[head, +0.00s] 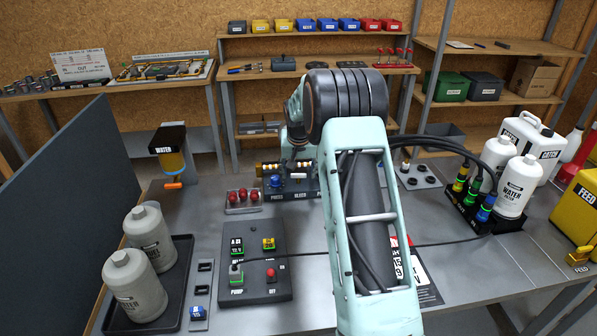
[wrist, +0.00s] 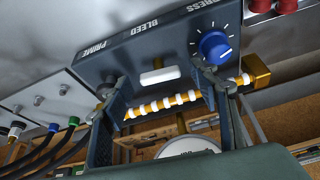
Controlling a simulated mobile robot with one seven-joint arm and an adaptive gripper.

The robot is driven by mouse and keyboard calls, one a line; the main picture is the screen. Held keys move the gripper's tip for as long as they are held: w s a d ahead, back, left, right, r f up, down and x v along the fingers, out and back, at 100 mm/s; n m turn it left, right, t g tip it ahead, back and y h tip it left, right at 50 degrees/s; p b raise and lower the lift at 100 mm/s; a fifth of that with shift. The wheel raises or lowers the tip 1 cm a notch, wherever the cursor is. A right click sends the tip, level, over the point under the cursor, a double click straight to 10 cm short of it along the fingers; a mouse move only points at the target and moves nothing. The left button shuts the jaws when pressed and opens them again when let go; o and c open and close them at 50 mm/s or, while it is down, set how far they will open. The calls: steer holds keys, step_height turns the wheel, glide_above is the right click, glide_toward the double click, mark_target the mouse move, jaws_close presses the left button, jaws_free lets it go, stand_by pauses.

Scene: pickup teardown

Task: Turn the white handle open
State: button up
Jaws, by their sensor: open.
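The white handle (wrist: 160,76) is a short bar lying crosswise on the dark valve panel (wrist: 150,50), under the label BLEED. The panel appears upside down in the wrist view. My gripper (wrist: 154,84) is open there, with one dark finger on each side of the handle. I cannot tell whether either finger touches it. In the head view the panel (head: 289,195) stands at the back of the grey bench.
A blue knob (wrist: 214,47) labelled PRESS sits close to the right finger. A brass manifold with white bands (wrist: 160,104) runs along the panel edge. Black hoses (wrist: 52,145) lie left of the fingers. A pump control box (head: 254,262) stands nearer on the bench.

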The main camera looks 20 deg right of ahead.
steer(key=c, duration=1.2)
steer(key=shift+o, duration=0.2)
steer(key=shift+n+y, duration=0.3)
steer(key=shift+n, duration=0.4)
steer(key=o, duration=1.2)
steer(key=shift+c, duration=0.2)
steer(key=shift+r, duration=0.1)
steer(key=v, duration=1.1)
steer(key=shift+s+r, duration=0.35)
